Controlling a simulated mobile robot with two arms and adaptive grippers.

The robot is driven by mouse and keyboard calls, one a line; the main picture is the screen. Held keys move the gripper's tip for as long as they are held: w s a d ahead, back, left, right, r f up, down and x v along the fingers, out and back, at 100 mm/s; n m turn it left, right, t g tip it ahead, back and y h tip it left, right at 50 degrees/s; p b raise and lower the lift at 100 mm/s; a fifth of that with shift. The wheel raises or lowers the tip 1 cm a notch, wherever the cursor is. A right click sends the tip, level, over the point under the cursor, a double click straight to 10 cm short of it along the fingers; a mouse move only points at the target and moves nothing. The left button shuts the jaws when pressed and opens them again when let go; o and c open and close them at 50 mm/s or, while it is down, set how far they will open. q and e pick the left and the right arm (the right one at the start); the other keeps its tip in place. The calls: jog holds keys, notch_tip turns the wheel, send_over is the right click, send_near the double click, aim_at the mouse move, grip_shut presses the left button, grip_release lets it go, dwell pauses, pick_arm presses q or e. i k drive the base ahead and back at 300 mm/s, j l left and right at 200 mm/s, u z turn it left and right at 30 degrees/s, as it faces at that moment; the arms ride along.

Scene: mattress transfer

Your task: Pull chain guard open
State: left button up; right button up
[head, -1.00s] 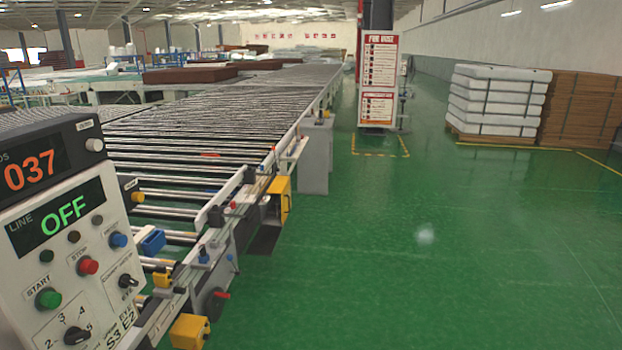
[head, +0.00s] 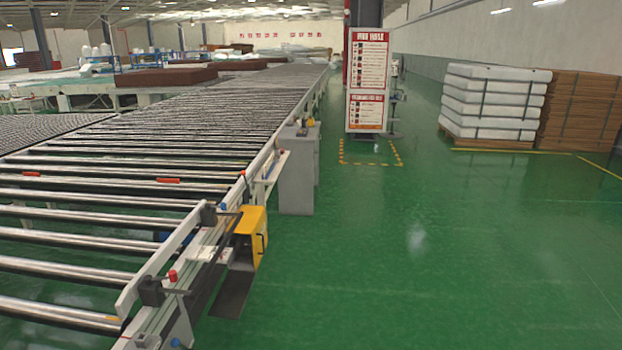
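A roller conveyor (head: 150,172) with long metal rollers runs from the near left into the distance. On its right side is a yellow housing (head: 252,232), which may be the chain guard; I cannot tell for sure. A dark flat plate (head: 232,294) angles down below it towards the floor. I cannot tell whether the housing is open or shut. Neither of my grippers is in view.
A grey cabinet (head: 296,180) stands against the conveyor beyond the yellow housing. Further back is a red-and-white notice board (head: 368,82). Stacked white mattresses (head: 490,103) and brown stacks (head: 578,115) stand at the right. The green floor (head: 420,260) right of the conveyor is clear.

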aim_at(253, 223)
jog(key=i, duration=1.55)
